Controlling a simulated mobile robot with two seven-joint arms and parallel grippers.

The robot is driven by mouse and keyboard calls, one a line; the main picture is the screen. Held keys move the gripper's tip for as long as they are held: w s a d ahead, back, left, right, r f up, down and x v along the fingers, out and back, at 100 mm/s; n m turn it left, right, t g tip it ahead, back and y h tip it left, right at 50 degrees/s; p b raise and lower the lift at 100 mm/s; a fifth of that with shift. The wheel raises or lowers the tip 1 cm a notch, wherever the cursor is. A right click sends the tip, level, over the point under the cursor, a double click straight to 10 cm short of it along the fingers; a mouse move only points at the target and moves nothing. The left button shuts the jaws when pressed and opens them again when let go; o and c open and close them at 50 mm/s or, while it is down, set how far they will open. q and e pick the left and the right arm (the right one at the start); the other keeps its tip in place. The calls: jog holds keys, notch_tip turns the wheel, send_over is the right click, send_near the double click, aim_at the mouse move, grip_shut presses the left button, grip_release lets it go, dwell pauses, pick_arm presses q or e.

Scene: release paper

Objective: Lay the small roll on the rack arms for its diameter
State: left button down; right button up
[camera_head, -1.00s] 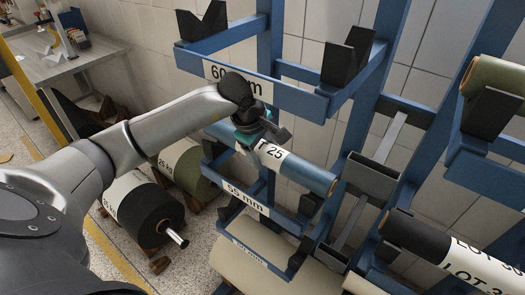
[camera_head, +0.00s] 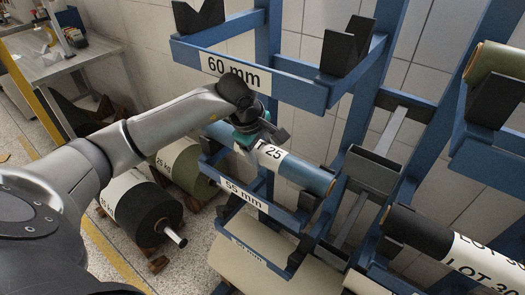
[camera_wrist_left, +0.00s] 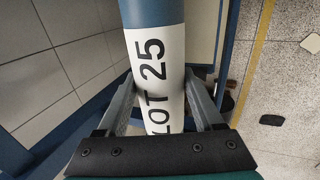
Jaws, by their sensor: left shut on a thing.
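The small roll, blue with a white band marked LOT 25 (camera_head: 307,176), hangs at a slant in front of the rack, beneath the 60 mm arms. My left gripper (camera_head: 257,136) is shut around its white band. In the left wrist view the band (camera_wrist_left: 156,70) lies between both fingers. The rack arms labelled 55 mm (camera_head: 245,194) are just below the roll, with a dark cradle (camera_head: 309,198) near its right end. I cannot tell whether the roll touches the cradles. The 60 mm arms (camera_head: 290,88) above carry two empty black V cradles. My right gripper is not in view.
A dark roll with a LOT 30 band (camera_head: 420,232) and an olive roll (camera_head: 495,68) rest on the rack at right. A large pale roll (camera_head: 265,262) lies below. Black (camera_head: 145,212) and olive (camera_head: 186,168) rolls are on the floor at left. A grey table (camera_head: 75,62) stands behind.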

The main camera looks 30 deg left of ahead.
pick_arm(q)
grip_release()
jog(key=shift+f, duration=0.1)
jog(key=v, duration=1.5)
jog(key=shift+r, duration=0.2)
jog(key=shift+s, duration=0.1)
